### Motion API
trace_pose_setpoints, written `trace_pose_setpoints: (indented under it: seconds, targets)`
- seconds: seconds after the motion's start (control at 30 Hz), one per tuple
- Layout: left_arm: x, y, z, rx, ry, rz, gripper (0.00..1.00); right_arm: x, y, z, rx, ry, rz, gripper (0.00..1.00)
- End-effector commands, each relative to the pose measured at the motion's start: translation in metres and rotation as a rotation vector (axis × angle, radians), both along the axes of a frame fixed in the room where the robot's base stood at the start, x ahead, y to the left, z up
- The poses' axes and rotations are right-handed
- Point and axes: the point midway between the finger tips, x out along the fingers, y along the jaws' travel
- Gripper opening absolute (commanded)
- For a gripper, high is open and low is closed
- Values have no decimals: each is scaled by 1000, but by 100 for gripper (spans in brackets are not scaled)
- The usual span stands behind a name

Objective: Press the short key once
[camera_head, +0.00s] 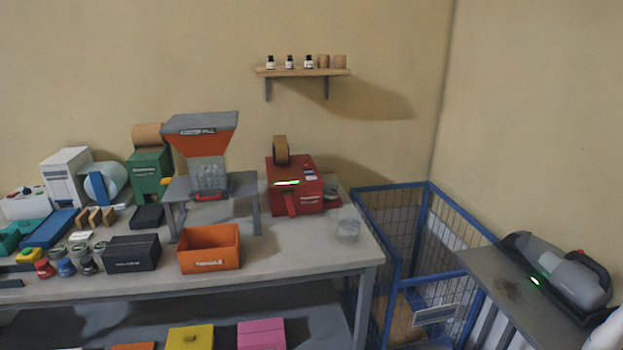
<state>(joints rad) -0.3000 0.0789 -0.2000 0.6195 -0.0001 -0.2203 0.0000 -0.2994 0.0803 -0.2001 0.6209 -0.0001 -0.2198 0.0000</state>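A red machine (303,194) stands on the right part of the workbench, with a brown tape roll (281,150) at its top and a lit green bar (287,183) on its front. Small light markings (310,177) show on its upper right face. They are too small to tell whether any is a key, or which is the short one. Neither of my grippers is in this view.
An orange bin (209,262), a dark box (133,253) and an orange hopper on a grey stand (209,187) are left of the machine. A clear cup (348,231) stands at its right. A blue wire cage (413,258) is beyond the bench (300,257).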

Motion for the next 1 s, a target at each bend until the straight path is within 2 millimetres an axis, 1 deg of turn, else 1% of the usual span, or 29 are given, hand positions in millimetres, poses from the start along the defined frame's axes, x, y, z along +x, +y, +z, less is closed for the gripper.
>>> trace_pose_setpoints:
  seconds: [0.2,0.5,1.0]
  targets:
    - [0,0,0,0,1,0,0,0,0,0,0,1,0,26]
    - [0,0,0,0,1,0,0,-1,0,0,0,2,0,0]
    - [0,1,0,1,0,0,0,-1,0,0,0,2,0,0]
